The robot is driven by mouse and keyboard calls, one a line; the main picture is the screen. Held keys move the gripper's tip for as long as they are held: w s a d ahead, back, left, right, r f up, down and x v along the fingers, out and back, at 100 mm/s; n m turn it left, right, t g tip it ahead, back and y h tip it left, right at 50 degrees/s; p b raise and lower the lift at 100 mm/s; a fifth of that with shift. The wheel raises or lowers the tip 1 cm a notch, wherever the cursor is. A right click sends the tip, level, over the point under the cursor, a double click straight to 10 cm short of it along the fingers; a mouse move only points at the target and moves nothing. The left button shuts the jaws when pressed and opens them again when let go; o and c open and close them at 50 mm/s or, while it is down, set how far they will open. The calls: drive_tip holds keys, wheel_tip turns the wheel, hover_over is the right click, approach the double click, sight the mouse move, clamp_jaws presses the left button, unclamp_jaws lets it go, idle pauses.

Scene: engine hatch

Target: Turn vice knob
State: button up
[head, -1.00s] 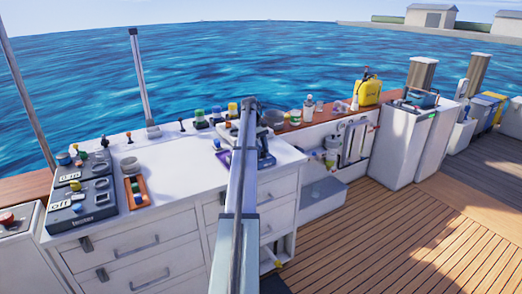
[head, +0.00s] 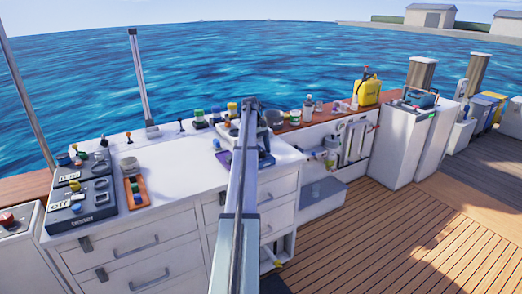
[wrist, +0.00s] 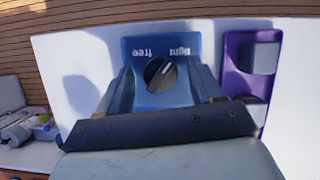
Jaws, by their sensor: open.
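The vice knob (wrist: 160,74) is a round black dial with a white pointer on a blue plate (wrist: 179,99). The words "free" at left and "tight" at right appear upside down in the wrist view. The white mark points up and slightly right, toward the "tight" side. My gripper (wrist: 162,72) is open, with one finger on each side of the knob; I cannot tell whether they touch it. In the head view my arm hides most of this spot at the right end of the white counter.
A purple plate (wrist: 238,78) with grey blocks stands close right of the blue plate. In the head view, the white counter (head: 180,156) holds dark control boxes (head: 82,202) and an orange tray (head: 136,195) at left. Several jars line the back edge. The counter's middle is clear.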

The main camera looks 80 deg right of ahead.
idle(0.3)
drive_tip(key=n, duration=0.1)
drive_tip(key=n+h, duration=0.1)
drive_tip(key=n, duration=0.1)
drive_tip(key=shift+w+a+g, duration=0.1)
drive_tip(key=shift+a+g, duration=0.1)
drive_tip(key=shift+g, duration=0.1)
drive_tip(key=n+h, duration=0.1)
drive_tip(key=n, duration=0.1)
drive_tip(key=n+h, duration=0.1)
drive_tip(key=n, duration=0.2)
drive_tip(key=shift+a+g, duration=0.15)
drive_tip(key=shift+g, duration=0.15)
drive_tip(key=n, duration=0.2)
drive_tip(key=n+h, duration=0.1)
drive_tip(key=n, duration=0.1)
drive_tip(key=shift+a+h, duration=0.1)
drive_tip(key=shift+h, duration=0.2)
drive_tip(key=n+t+h, duration=0.1)
drive_tip(key=n, duration=0.3)
drive_tip(key=v, duration=1.4)
drive_tip(key=w+a+f+t+h, duration=0.1)
drive_tip(key=w+a+h, duration=0.1)
drive_tip(key=w, duration=1.1)
drive_tip(key=w+a+f+t+h, duration=0.1)
drive_tip(key=w+a, duration=0.4)
drive_tip(key=w, duration=0.8)
drive_tip(key=shift+w+a+f+t+h, duration=0.15)
drive_tip(key=shift+a+f+t+h, duration=0.1)
drive_tip(key=shift+f+t+h, duration=0.3)
